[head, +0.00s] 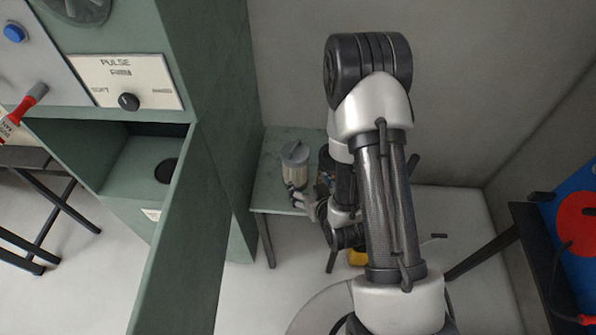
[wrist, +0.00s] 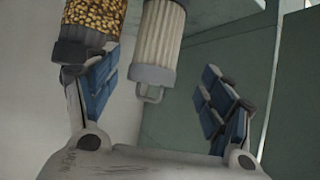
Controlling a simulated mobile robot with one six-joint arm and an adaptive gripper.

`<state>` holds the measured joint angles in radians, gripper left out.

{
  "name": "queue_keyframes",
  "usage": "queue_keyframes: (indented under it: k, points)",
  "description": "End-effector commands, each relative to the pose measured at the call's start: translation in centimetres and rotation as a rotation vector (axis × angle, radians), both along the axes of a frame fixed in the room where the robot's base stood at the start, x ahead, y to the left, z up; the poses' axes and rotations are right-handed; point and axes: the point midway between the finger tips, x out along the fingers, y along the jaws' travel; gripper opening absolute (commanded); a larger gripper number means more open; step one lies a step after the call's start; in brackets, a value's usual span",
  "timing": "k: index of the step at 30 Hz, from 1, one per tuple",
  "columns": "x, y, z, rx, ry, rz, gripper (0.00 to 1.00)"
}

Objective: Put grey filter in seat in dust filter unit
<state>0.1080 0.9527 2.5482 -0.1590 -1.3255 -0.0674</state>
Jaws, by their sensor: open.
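The grey filter (head: 296,168) stands on a small green table beside the cabinet in the head view. In the wrist view the grey filter (wrist: 160,38) shows a pale pleated body, a grey end cap and a loop handle. My gripper (wrist: 160,68) is open, its blue-padded fingers on either side of the filter's line, with nothing held between them. In the head view my gripper (head: 305,202) is close to the filter, partly hidden by my arm. The dust filter unit (head: 215,110) is the green cabinet; its open compartment shows a round dark seat (head: 167,171).
A container of golden grains (wrist: 92,18) stands close beside the filter, behind the left finger. The cabinet's open door (head: 180,250) juts forward between compartment and table (head: 270,185). A knob panel (head: 126,82) is above the compartment. A blue and red object (head: 575,225) is at right.

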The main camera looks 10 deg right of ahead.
Motion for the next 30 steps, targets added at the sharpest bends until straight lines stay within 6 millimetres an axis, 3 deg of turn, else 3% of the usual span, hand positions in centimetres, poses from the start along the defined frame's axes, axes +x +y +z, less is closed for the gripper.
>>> queue_keyframes:
  k: [11,21,30]
  points:
    - [2.0,0.2,-1.8,-0.001,-0.004,0.0,0.74]
    - [7.9,0.6,-5.6,-0.001,-0.001,0.001,0.74]
    - [10.1,0.8,-7.1,0.0,0.0,0.0,0.74]
